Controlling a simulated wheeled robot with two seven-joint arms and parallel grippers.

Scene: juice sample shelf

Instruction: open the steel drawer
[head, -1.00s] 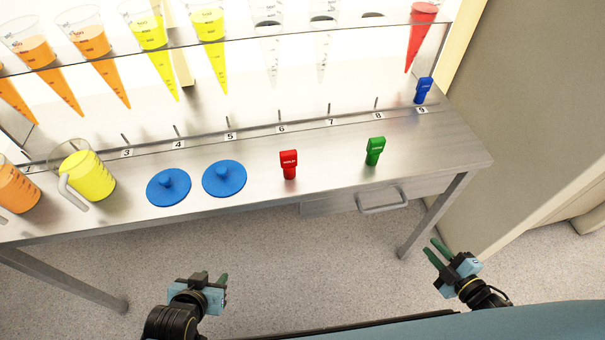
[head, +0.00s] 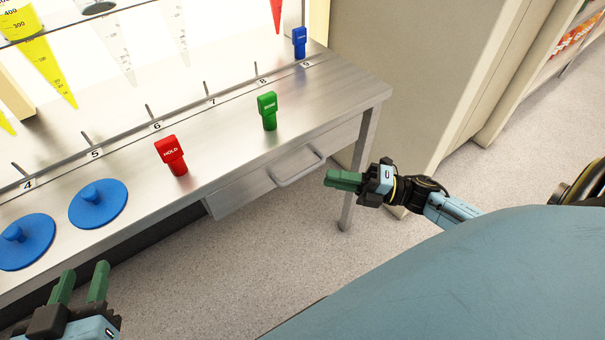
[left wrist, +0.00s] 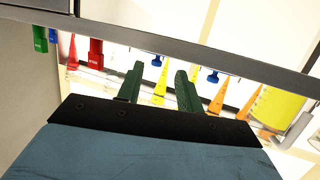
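The steel drawer (head: 242,192) sits under the right part of the steel table and looks shut. Its bar handle (head: 299,170) sticks out from the front. My right gripper (head: 330,179) is just right of the handle in the head view, apart from it; its green fingers overlap in this view, so the gap cannot be judged. My left gripper (head: 80,285) is at the lower left, in front of the table, with its fingers apart and nothing between them. It also shows open in the left wrist view (left wrist: 155,82), below the table edge.
On the table (head: 345,90) stand a red tag (head: 171,155), a green tag (head: 267,110), a blue tag (head: 300,42) and two blue lids (head: 98,204). A table leg (head: 358,165) stands behind my right gripper. A beige cabinet (head: 420,80) is at the right. Floor in front is clear.

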